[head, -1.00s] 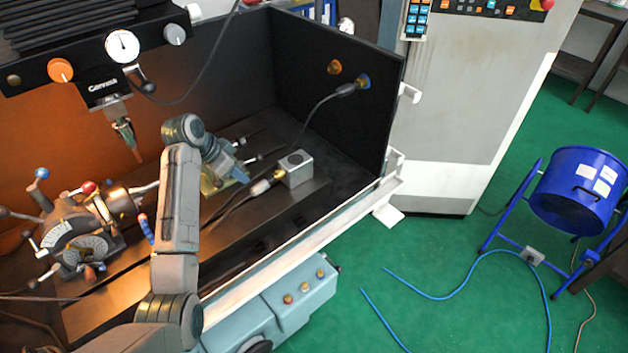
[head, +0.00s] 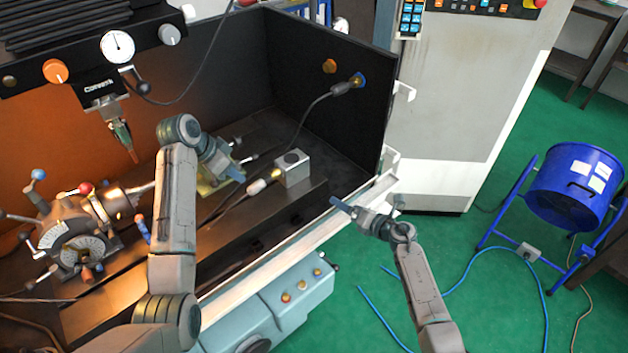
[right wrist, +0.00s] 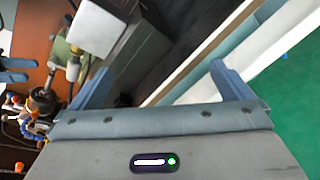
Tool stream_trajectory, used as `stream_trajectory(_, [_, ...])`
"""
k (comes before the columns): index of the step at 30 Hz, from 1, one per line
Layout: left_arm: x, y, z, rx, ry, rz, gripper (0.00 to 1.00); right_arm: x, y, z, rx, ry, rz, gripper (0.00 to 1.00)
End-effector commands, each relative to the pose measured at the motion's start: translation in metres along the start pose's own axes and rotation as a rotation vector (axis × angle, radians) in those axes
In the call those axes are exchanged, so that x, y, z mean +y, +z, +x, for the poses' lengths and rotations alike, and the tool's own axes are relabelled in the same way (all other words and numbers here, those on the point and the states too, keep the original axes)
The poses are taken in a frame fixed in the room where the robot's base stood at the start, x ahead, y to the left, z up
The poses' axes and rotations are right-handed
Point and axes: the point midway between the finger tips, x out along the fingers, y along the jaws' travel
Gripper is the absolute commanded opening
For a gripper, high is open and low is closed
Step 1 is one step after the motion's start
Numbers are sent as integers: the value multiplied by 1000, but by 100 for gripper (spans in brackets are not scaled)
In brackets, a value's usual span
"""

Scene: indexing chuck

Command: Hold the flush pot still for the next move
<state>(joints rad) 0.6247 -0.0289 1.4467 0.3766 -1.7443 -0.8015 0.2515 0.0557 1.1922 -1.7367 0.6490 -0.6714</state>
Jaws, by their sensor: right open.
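The flush pot appears to be the small grey block with a round opening on top (head: 293,170), standing on the machine table. A pale hose fitting (head: 258,187) meets its left side. In the right wrist view the block (right wrist: 95,28) is at the upper left. My left gripper (head: 232,172) is left of the block and apart from it, over a yellow-green fixture (head: 208,187). Its two blue fingers show apart at the left edge of the right wrist view (right wrist: 14,70). My right gripper (head: 350,207) is open and empty, right of the block, near the tank's front rail.
The indexing chuck (head: 75,235) with its levers stands at the left of the table. The machine head with dial (head: 118,46) hangs above. A dark wall (head: 330,100) and the white front rail (head: 300,248) bound the tank. A black cable (head: 312,105) runs to the wall.

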Motion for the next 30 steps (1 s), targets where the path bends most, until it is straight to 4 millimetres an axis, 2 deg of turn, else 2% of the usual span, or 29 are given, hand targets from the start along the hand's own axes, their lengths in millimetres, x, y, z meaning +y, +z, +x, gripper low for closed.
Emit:
stream_trajectory(1, [0,0,0,0,0,0,36,18,0,12,16,6,-81,100])
stream_trajectory(6, [0,0,0,0,0,0,36,66,7,41,75,-7,-386,100])
stream_trajectory(12, [0,0,0,0,0,0,36,103,19,61,120,-46,-655,100])
stream_trajectory(16, [0,0,0,0,0,0,36,115,26,66,135,-67,-752,100])
stream_trajectory(22, [0,0,0,0,0,0,36,119,28,75,145,-79,-796,100])
stream_trajectory(30, [0,0,0,0,0,0,36,114,24,113,145,-78,-793,100])
